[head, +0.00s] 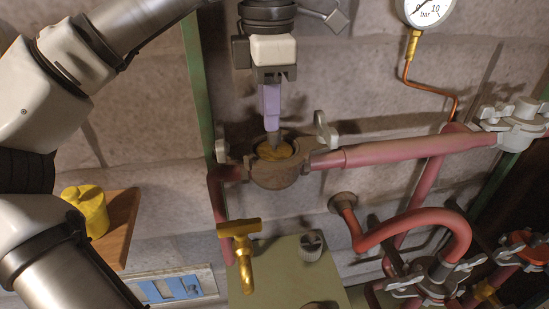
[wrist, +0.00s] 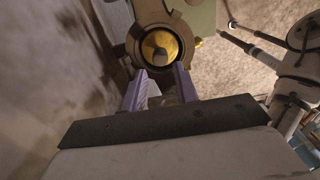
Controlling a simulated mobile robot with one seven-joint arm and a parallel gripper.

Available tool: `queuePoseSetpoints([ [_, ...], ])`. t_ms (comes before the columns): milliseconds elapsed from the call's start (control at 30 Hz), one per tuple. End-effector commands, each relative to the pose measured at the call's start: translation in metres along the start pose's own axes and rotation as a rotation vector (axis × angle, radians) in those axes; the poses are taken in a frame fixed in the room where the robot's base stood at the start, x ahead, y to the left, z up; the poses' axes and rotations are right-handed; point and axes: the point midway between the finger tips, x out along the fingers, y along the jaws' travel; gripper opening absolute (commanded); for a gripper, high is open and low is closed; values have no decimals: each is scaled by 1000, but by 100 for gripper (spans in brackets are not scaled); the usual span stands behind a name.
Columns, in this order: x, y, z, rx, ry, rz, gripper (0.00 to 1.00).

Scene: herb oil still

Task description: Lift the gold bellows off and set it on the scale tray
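A gold round piece (head: 274,150), which I take to be the gold bellows, sits inside a brown open clamp ring (head: 285,178) on the pink pipe. In the wrist view the gold piece (wrist: 152,44) shows inside the ring with a grey tip at its middle. My gripper (head: 271,128) points down over the ring, its purple fingers above or just in front of the gold piece. In the wrist view the fingers (wrist: 160,73) stand apart, near the ring's close edge. Contact is not clear. I cannot clearly identify the scale tray.
A yellow canister (head: 88,208) stands on a wooden shelf (head: 121,222) at left. An olive plate (head: 290,274) with a grey knob (head: 312,245) lies below the ring, beside a brass tap handle (head: 238,229). A blue panel (head: 168,289) is lower left. Pink pipes crowd the right.

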Motion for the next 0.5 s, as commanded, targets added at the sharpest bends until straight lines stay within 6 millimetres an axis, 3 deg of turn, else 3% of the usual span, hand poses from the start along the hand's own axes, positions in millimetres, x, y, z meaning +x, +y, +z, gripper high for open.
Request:
queuePoseSetpoints([
  [300, 37, -3, 8, 4, -2, -3, 30],
  [500, 46, -3, 8, 1, -1, 0, 30],
])
